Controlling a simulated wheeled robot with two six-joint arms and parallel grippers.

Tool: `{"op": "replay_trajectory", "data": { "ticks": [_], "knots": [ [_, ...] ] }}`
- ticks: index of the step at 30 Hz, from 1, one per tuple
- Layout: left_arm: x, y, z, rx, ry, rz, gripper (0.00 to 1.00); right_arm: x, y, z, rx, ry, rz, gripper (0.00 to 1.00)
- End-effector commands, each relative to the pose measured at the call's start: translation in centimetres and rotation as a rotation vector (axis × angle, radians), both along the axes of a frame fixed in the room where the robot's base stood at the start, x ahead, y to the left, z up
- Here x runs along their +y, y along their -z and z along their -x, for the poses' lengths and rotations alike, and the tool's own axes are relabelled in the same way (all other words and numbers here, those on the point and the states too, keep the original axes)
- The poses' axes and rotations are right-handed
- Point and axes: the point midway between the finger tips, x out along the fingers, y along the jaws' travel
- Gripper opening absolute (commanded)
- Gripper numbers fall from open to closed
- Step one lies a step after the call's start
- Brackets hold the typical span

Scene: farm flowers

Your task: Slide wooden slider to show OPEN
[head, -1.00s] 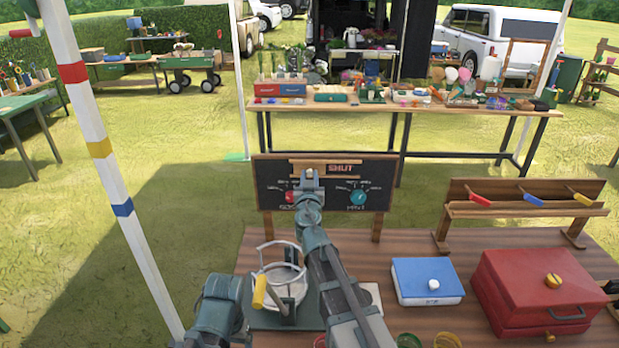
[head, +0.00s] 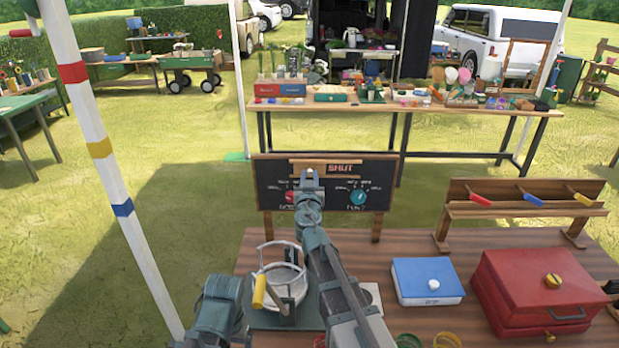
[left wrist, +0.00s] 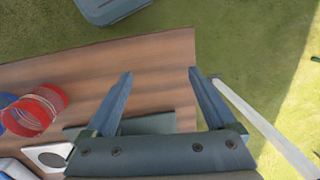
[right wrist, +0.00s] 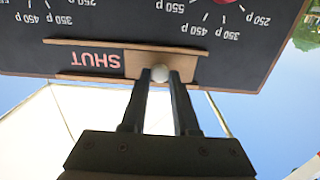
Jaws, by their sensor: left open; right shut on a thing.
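The dark price board (head: 270,200) stands upright at the back edge of the wooden table. Near its top, the wooden slider (right wrist: 135,62) sits between two wooden rails. The word SHUT (head: 340,169) shows in red beside it; it appears upside down in the right wrist view (right wrist: 97,60). My right gripper (head: 310,174) is at the slider, its fingers shut on the slider's round pale knob (right wrist: 159,74). In the head view it partly hides the slider. My left gripper (left wrist: 160,74) is open and empty, low near the table's edge.
Two dials, red (head: 291,197) and teal (head: 358,197), sit below the slider. A white wire-handled holder (head: 283,276), a blue box (head: 427,280) and a red box (head: 535,290) stand on the table. A peg rack (head: 525,210) stands at back right.

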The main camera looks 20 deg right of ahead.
Motion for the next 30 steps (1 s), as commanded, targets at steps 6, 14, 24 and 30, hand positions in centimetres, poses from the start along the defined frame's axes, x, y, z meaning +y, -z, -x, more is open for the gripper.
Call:
{"op": "replay_trajectory", "data": {
  "ticks": [6,14,24,30],
  "knots": [
    [0.0,0.0,0.0,0.000,0.000,0.000,0.90,-0.3,0.0,0.1,0.000,0.001,0.000,0.00],
    [0.0,0.0,0.0,0.000,0.000,0.000,0.90,-6.1,0.0,1.9,0.001,0.006,0.000,0.00],
    [0.0,0.0,0.0,0.000,0.000,0.000,0.90,-9.8,0.1,2.9,0.002,0.001,-0.001,0.00],
    [0.0,0.0,0.0,0.000,0.000,0.000,0.90,-9.9,0.1,2.9,0.002,0.004,-0.001,0.00]
  ]
}}
